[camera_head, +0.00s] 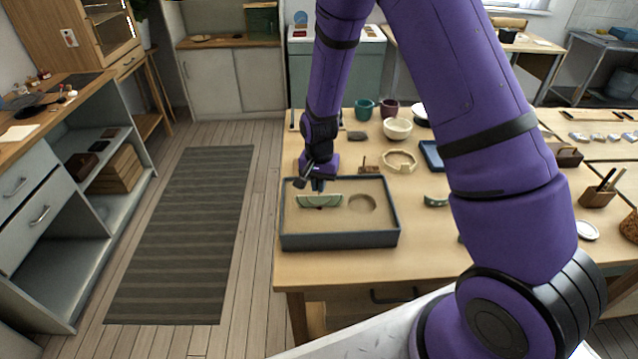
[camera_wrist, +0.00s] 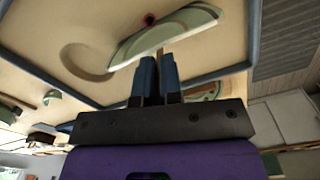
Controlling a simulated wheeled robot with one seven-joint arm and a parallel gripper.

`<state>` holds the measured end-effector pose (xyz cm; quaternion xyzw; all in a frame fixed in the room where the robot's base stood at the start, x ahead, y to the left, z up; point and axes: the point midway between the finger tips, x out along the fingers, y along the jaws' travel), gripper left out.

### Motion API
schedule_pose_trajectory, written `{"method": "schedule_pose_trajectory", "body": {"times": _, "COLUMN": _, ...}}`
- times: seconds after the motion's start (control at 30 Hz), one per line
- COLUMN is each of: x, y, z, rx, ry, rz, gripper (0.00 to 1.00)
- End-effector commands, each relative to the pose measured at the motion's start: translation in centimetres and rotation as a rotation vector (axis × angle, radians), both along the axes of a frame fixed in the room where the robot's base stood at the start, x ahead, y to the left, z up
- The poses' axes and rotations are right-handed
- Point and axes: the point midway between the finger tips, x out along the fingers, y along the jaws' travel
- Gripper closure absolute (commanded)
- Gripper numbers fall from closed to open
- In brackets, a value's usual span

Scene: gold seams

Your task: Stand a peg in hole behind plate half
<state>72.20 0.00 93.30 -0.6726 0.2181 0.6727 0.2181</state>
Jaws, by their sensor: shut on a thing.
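The plate half (camera_head: 320,201), pale green with a darker patch, stands on edge in the sand of the grey-blue tray (camera_head: 340,241). It also shows in the wrist view (camera_wrist: 172,32). My gripper (camera_head: 319,186) is just above and behind it, fingers pointing down. In the wrist view my gripper (camera_wrist: 158,76) is shut on a thin tan peg (camera_wrist: 160,53), mostly hidden between the fingers. The peg's tip is close to the plate half; I cannot tell whether they touch. A small dark red spot (camera_wrist: 150,19) shows by the plate half; the hole is not clear.
A round hollow (camera_head: 361,204) lies in the sand right of the plate half. Behind the tray are a cream bowl (camera_head: 397,128), a pale ring-shaped piece (camera_head: 399,161) and a small brown block (camera_head: 369,168). Another green shard (camera_head: 436,201) lies right of the tray.

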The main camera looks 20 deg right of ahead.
Motion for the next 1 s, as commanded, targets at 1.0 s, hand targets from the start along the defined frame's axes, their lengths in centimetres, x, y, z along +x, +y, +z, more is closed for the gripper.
{"method": "schedule_pose_trajectory", "body": {"times": 1.0, "x": 0.02, "y": 0.0, "z": -0.94, "rx": 0.0, "ry": 0.0, "rz": 0.001, "gripper": 1.0}}
